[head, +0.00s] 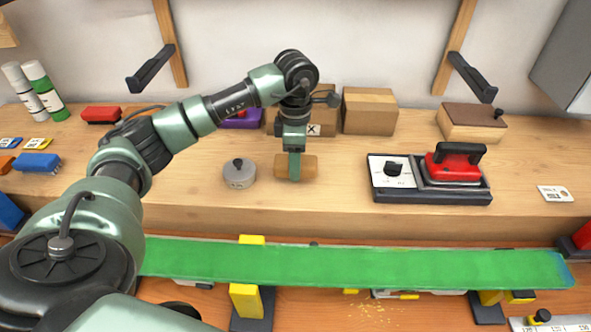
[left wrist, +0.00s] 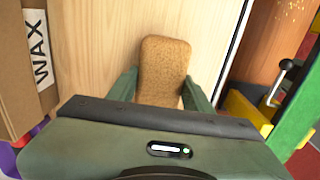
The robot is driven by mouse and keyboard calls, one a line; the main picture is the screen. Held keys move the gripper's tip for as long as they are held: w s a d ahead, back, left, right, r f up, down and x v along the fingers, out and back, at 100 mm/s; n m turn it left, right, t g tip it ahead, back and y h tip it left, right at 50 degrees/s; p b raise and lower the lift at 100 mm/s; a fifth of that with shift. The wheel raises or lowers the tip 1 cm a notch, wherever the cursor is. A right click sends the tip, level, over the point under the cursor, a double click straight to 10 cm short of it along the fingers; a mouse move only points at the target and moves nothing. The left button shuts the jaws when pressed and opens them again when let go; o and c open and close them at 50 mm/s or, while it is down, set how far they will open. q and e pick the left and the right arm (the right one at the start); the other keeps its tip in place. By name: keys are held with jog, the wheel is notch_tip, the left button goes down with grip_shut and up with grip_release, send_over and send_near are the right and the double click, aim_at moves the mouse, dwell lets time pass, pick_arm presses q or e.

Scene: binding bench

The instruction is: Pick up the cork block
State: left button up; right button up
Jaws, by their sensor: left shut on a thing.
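The cork block (head: 309,166) is a tan, rounded block at the middle of the wooden bench in the head view. It also shows in the left wrist view (left wrist: 164,66), where its far end sticks out between the fingers. My left gripper (head: 294,168) points down over it and is shut on it, with one green finger across its near face. In the left wrist view the left gripper (left wrist: 160,90) has a finger on each side of the block. Whether the block touches the bench is hard to tell. My right gripper is not in view.
A grey round weight (head: 239,174) stands just left of the block. Cardboard boxes (head: 369,111) stand behind it. A red iron on a base (head: 430,193) is to the right. A green strip (head: 340,264) runs along the front. Bare bench (head: 345,200) lies between block and iron.

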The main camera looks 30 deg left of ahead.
pick_arm(q)
notch_tip(320, 180, up, 8)
jog(key=shift+w+f+b, duration=0.1)
jog(key=shift+f+b, duration=0.05)
jog(key=shift+b, duration=0.45)
notch_tip(320, 180, up, 9)
jog(key=p, duration=0.1)
jog(key=shift+r+p, duration=0.2)
jog(key=shift+p, duration=0.15)
